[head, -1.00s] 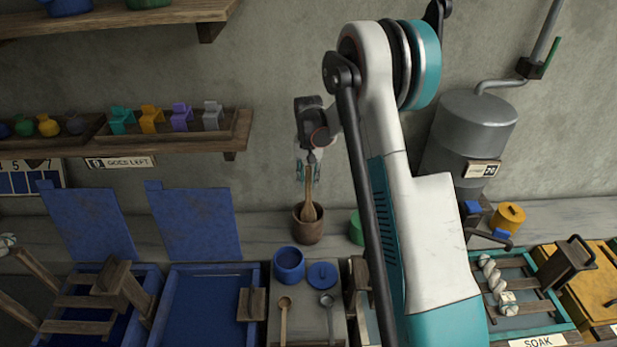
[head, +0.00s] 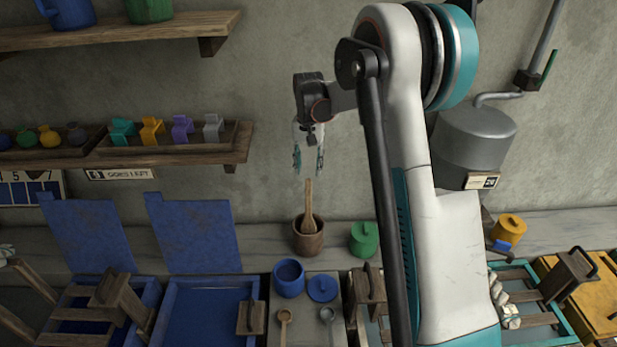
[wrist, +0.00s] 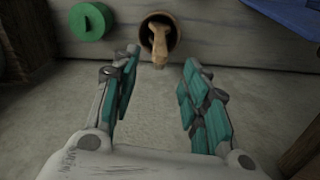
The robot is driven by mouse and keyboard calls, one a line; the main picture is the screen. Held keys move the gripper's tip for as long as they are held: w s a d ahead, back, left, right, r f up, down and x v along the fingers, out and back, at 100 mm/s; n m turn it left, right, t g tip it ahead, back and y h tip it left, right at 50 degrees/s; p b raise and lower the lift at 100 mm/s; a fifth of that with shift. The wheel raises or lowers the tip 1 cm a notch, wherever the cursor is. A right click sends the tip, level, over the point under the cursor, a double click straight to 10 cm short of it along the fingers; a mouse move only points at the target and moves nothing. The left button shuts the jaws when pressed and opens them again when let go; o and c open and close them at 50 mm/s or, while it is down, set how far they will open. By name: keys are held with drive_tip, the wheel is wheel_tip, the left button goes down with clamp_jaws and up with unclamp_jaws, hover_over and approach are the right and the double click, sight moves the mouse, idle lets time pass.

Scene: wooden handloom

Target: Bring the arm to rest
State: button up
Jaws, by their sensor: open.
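My gripper (head: 308,160) hangs fingers-down in front of the grey wall in the head view, above a brown wooden pot (head: 308,243). A wooden spoon (head: 308,208) stands in the pot, its handle pointing up. The gripper's fingers are apart and empty, with a gap between them and the handle top. In the wrist view, my gripper (wrist: 155,90) shows two spread teal fingers with nothing between them. The spoon (wrist: 158,42) and the pot (wrist: 172,20) lie beyond the fingertips. My arm hides part of the bench on the right.
A shelf (head: 210,158) with small coloured clips is at left, and a higher shelf (head: 120,30) is above it. A grey tank (head: 475,140) is at right. A blue pot (head: 288,278), a green lidded jar (head: 364,239) and blue trays (head: 205,310) are on the bench.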

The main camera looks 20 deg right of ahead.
drive_tip(key=shift+r, duration=0.95)
drive_tip(key=shift+s+a, duration=0.1)
drive_tip(key=s+a+r+n+t+b, duration=0.2)
drive_tip(key=s+a+b, duration=0.3)
drive_tip(key=s, duration=0.4)
drive_tip(key=s+a+r+n+t+b, duration=0.2)
drive_tip(key=s+a+r+b, duration=0.15)
drive_tip(key=s, duration=0.55)
drive_tip(key=s+a+f+n+t+b, duration=0.1)
drive_tip(key=s+a+f+b, duration=0.1)
drive_tip(key=s+f, duration=0.3)
drive_tip(key=s+a+f+n+t+b, duration=0.1)
drive_tip(key=s+f+b, duration=0.4)
drive_tip(key=s, duration=0.5)
drive_tip(key=a+f+t, duration=0.1)
drive_tip(key=a, duration=0.1)
drive_tip(key=shift+s+a+n, duration=0.3)
drive_tip(key=shift+s, duration=0.1)
drive_tip(key=shift+f, duration=0.1)
